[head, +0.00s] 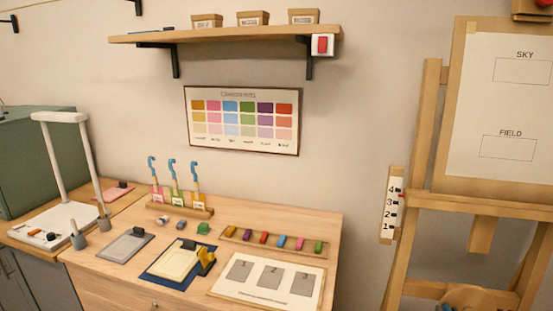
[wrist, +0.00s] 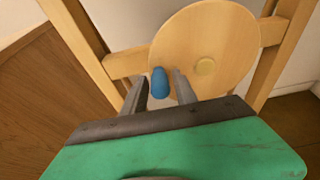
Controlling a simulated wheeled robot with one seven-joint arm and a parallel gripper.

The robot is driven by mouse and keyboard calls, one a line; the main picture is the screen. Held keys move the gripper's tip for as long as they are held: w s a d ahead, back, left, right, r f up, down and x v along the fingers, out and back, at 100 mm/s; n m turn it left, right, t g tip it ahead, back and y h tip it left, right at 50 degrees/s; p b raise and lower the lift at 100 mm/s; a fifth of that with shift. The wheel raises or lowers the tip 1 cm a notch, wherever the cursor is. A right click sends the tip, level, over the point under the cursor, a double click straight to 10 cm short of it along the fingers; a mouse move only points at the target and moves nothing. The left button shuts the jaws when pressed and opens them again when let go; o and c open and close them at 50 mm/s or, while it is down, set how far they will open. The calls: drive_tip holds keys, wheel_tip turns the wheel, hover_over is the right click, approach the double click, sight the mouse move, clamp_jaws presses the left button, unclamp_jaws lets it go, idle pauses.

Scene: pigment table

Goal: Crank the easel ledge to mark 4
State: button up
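The easel (head: 430,130) stands at the right in the head view. Its ledge (head: 480,206) crosses the frame beside a white scale (head: 392,205) marked 1 to 4. A small red pointer at the ledge's left end looks to be between 3 and 4, just under 4. The round wooden crank wheel (wrist: 225,40) fills the top of the wrist view, with a blue knob (wrist: 159,84) near its left edge. My gripper (wrist: 160,85) is open, its fingers on either side of the knob with narrow gaps. The wheel's top edge shows in the head view (head: 468,294).
A wooden table (head: 325,225) left of the easel holds paints, brushes and trays. A shelf (head: 225,35) with a red switch (head: 322,44) hangs above it. Easel legs flank the wheel closely. A brown wooden panel (wrist: 45,95) is at the left in the wrist view.

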clamp_jaws()
drive_tip(key=shift+f, duration=0.1)
drive_tip(key=f, duration=0.1)
drive_tip(key=f+b, duration=0.2)
drive_tip(key=shift+s+d+f, duration=0.2)
drive_tip(key=shift+s+f, duration=0.05)
drive_tip(key=shift+f, duration=0.05)
drive_tip(key=shift+b, duration=0.35)
